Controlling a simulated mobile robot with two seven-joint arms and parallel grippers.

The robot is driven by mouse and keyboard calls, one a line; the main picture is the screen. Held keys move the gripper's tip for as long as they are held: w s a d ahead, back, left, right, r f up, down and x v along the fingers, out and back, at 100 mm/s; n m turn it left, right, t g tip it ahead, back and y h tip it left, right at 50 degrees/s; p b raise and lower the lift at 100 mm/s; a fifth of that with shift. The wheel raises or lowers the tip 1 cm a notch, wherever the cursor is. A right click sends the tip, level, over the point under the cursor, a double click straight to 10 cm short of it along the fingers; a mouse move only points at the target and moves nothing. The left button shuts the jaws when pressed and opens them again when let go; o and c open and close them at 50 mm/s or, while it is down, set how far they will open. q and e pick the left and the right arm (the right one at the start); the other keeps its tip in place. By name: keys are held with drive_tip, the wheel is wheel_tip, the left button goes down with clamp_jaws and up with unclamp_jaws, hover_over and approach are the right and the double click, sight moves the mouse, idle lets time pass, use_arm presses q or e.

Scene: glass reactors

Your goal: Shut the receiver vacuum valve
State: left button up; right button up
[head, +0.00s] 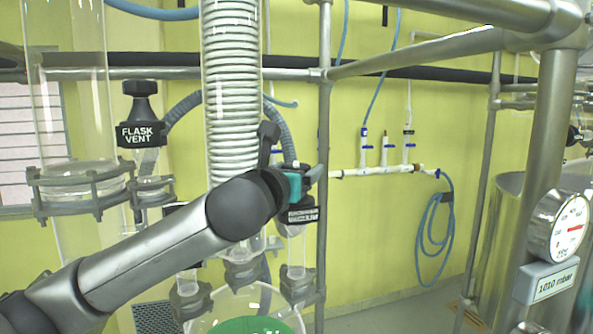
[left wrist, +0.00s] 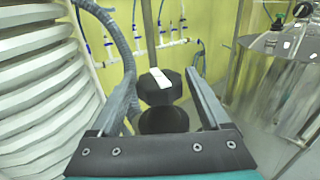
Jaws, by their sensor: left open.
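The receiver vacuum valve (head: 303,215) has a black body with a white-lettered label, partly hidden by my left gripper (head: 313,173) in the head view. In the left wrist view its black knob (left wrist: 171,84) has a white patch on top and sits above a wider black body. My left gripper is open, and it also shows in the left wrist view (left wrist: 160,68). Its two fingers lie to either side of the knob in that picture, with gaps on both sides. I cannot tell how far the fingertips are from the knob. My right gripper is not in view.
The coiled glass condenser (head: 231,90) stands just left of the valve. A metal upright (head: 324,120) is close on the right. The flask vent valve (head: 141,133) is further left. A pressure gauge (head: 570,228) stands at far right, above a 1010 mbar display (head: 553,284).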

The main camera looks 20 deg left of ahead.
use_arm(q)
drive_tip(key=n+g+y, duration=0.1)
drive_tip(key=n+y, duration=0.2)
drive_tip(key=y, duration=0.1)
drive_tip(key=n+g+y, duration=0.1)
drive_tip(key=n+y, duration=0.1)
drive_tip(key=y, duration=0.2)
drive_tip(key=shift+d+n+y, duration=0.15)
drive_tip(key=shift+n+y, duration=0.25)
drive_tip(key=n+g+y, duration=0.1)
drive_tip(key=n+y, duration=0.1)
drive_tip(key=shift+g+y, duration=0.4)
drive_tip(key=shift+a, duration=0.2)
drive_tip(key=c, duration=1.1)
drive_tip(key=m+t+h, duration=0.1)
drive_tip(key=h, duration=0.1)
drive_tip(key=m+t+h, duration=0.1)
drive_tip(key=m+h, duration=0.1)
drive_tip(key=h, duration=0.1)
drive_tip(key=shift+a+m+t, duration=0.1)
drive_tip(key=shift+m+t, duration=0.2)
drive_tip(key=shift+t, duration=0.1)
drive_tip(key=shift+m+t+h, duration=0.25)
drive_tip(key=shift+m+h, duration=0.9)
drive_tip(key=shift+h, duration=0.65)
drive_tip(key=shift+m+t+h, duration=0.25)
drive_tip(key=shift+m+h, duration=0.9)
drive_tip(key=shift+h, duration=0.65)
